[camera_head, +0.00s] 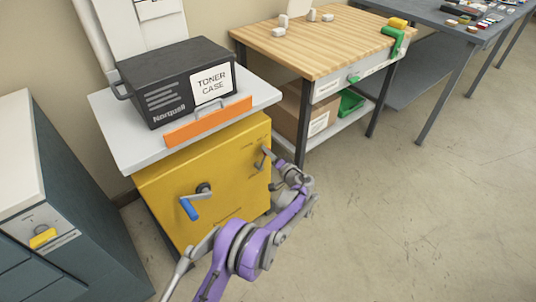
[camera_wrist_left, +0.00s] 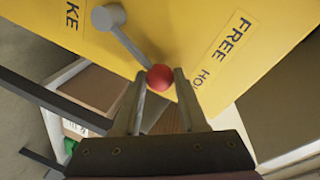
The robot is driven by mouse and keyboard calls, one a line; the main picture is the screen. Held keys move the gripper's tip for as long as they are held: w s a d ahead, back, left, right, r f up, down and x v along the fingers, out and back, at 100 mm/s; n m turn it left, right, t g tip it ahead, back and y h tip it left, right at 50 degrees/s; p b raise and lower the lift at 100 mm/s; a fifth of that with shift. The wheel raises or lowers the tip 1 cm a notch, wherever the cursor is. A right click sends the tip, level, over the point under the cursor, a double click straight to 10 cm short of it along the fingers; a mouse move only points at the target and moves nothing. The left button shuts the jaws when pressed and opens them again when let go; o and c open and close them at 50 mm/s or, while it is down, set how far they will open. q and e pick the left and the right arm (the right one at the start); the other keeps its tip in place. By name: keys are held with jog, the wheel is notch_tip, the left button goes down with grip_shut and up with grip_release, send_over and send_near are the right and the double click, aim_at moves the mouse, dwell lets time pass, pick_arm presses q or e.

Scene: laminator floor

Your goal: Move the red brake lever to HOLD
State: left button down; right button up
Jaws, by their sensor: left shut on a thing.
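The brake lever shows in the left wrist view as a grey arm (camera_wrist_left: 129,43) on a round hub, with a red ball knob (camera_wrist_left: 159,78) at its end. It is mounted on the yellow cabinet (camera_head: 165,172). My left gripper (camera_wrist_left: 157,88) has its two fingers on either side of the red knob, shut on it. In the head view this gripper (camera_head: 271,159) is at the cabinet's upper right, and the knob is hidden there. The label FREE (camera_wrist_left: 235,38) and part of a label reading HO (camera_wrist_left: 204,80) lie right of the knob in the wrist view. My right gripper is out of view.
A blue-handled crank (camera_head: 190,208) sticks out of the cabinet front, left of my arm. A toner case (camera_head: 175,80) stands on top behind an orange strip (camera_head: 208,121). A wooden workbench (camera_head: 320,45) stands at the right. The floor at right is clear.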

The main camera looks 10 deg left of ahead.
pick_arm(q)
jog(key=shift+w+d+m, duration=0.15)
jog(key=shift+m, duration=0.15)
jog(key=c, duration=0.5)
grip_release()
jog(key=shift+f, duration=0.1)
jog(key=p+v, duration=0.2)
jog(key=v, duration=0.8)
jog(key=shift+s+d, duration=0.25)
jog(key=shift+s, duration=0.05)
